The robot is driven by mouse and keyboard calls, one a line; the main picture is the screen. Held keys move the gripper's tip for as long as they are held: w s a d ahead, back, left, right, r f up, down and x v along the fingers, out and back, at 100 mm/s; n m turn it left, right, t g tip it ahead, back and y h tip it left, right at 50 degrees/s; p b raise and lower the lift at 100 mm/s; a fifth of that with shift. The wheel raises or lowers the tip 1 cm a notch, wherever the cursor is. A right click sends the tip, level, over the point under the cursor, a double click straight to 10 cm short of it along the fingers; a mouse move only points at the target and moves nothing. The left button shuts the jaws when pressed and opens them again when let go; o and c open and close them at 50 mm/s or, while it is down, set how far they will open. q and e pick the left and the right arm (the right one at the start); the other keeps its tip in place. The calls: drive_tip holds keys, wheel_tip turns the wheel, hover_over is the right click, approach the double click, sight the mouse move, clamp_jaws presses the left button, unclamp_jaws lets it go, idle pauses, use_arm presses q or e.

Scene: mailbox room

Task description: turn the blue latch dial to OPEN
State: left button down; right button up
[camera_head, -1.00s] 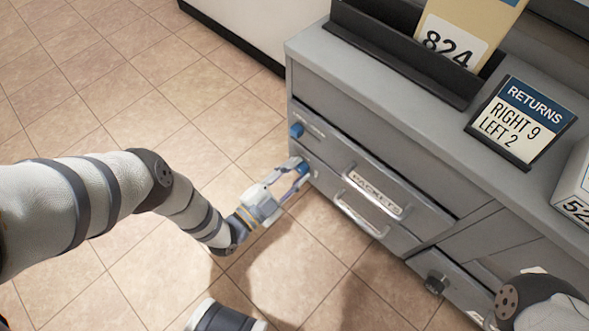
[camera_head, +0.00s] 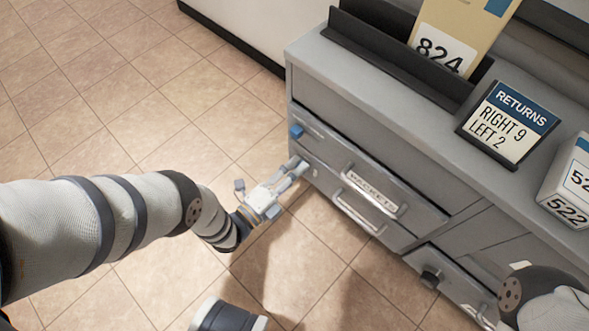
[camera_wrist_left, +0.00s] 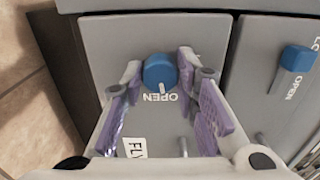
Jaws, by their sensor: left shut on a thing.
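The blue latch dial (camera_wrist_left: 159,70) is round and sits on a grey drawer front, with the word OPEN printed just below it in the left wrist view. A white mark on its lower edge points down toward that word. My left gripper (camera_head: 302,165) reaches the cabinet's left end, and its fingers (camera_wrist_left: 158,72) with purple pads stand on both sides of the dial, shut on it. In the head view the gripper mostly hides this dial. My right arm shows at the bottom right, but its gripper is out of view.
A second blue latch (camera_head: 296,131) is on the upper drawer, also labelled OPEN in the left wrist view (camera_wrist_left: 298,58). Metal drawer handles (camera_head: 358,212) and a black knob (camera_head: 431,279) stick out. A RETURNS sign (camera_head: 508,122) stands on the cabinet top. The tiled floor at left is clear.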

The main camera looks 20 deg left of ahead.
use_arm(q)
drive_tip(key=shift+a+m, duration=0.15)
drive_tip(key=shift+m, duration=0.75)
drive_tip(key=c, duration=1.2)
unclamp_jaws()
drive_tip(key=shift+c, duration=0.2)
drive_tip(key=v, duration=1.2)
drive_tip(key=shift+r, duration=0.1)
